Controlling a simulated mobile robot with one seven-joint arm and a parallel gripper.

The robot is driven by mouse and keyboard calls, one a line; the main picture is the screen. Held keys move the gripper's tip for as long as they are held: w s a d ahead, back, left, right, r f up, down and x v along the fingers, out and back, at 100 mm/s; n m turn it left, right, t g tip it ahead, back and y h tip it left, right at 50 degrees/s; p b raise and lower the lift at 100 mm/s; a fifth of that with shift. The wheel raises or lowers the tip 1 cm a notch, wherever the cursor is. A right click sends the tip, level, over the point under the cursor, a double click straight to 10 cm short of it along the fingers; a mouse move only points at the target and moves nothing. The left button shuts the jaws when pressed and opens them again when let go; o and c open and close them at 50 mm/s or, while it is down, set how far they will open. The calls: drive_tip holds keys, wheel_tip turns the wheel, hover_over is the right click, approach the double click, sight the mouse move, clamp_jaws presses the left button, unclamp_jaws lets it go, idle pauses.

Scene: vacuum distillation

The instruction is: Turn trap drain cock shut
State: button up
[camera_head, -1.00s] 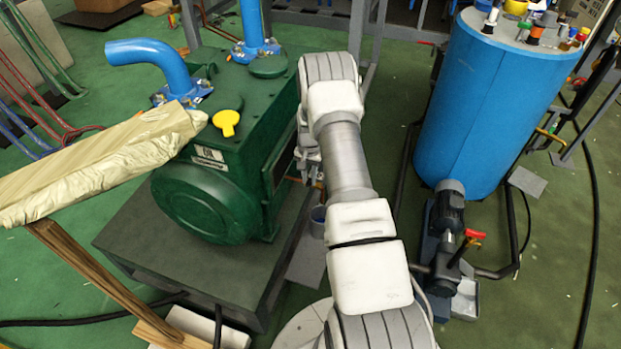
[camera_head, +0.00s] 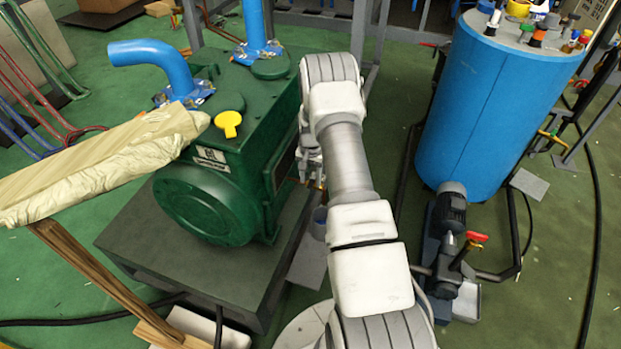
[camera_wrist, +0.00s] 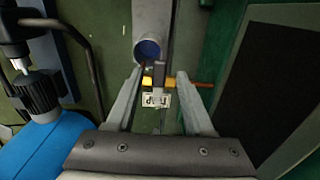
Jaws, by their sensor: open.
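The trap drain cock (camera_wrist: 168,83) shows in the wrist view as a small brass-yellow body with a dark upright lever (camera_wrist: 159,73) across it. A white tag with dark lettering (camera_wrist: 157,101) hangs just below it. My gripper (camera_wrist: 159,76) is open, with one finger on each side of the cock and its lever. I cannot tell whether either finger touches it. In the head view my gripper is mostly hidden behind my arm, beside the green pump (camera_head: 240,140), and the cock is too small to make out clearly.
A grey cylinder with a blue inside (camera_wrist: 148,49) lies just beyond the cock. The pump's dark base (camera_head: 190,255) is at the left. A blue tank (camera_head: 490,110) and a small motor pump with a red handle (camera_head: 476,236) stand at the right. A wrapped beam (camera_head: 100,165) juts in from the left.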

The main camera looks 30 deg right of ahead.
wheel_tip(320, 180, up, 17)
drive_tip(key=p, duration=0.4)
drive_tip(key=shift+p, duration=0.35)
drive_tip(key=shift+r, duration=0.15)
wheel_tip(320, 180, up, 15)
drive_tip(key=n+t, duration=0.1)
drive_tip(key=n, duration=0.1)
hover_over(311, 183)
drive_tip(key=s+a, duration=0.3)
drive_tip(key=a, duration=0.4)
drive_tip(key=s+a+r+n+t, duration=0.2)
drive_tip(key=s+a+r, duration=0.4)
drive_tip(key=r, duration=0.4)
drive_tip(key=s+a+r+n+t, duration=0.1)
drive_tip(key=s+a+r+n, duration=0.15)
drive_tip(key=s, duration=0.45)
drive_tip(key=s+a+r+n+t, duration=0.1)
drive_tip(key=s+a, duration=0.2)
drive_tip(key=s, duration=0.5)
drive_tip(key=s+a+r+n+t, duration=0.1)
drive_tip(key=s+a+r+n, duration=0.15)
drive_tip(key=s, duration=0.45)
wheel_tip(311, 183, up, 18)
drive_tip(key=p, duration=1.8)
drive_tip(key=shift+a+p, duration=0.2)
drive_tip(key=shift+p, duration=0.15)
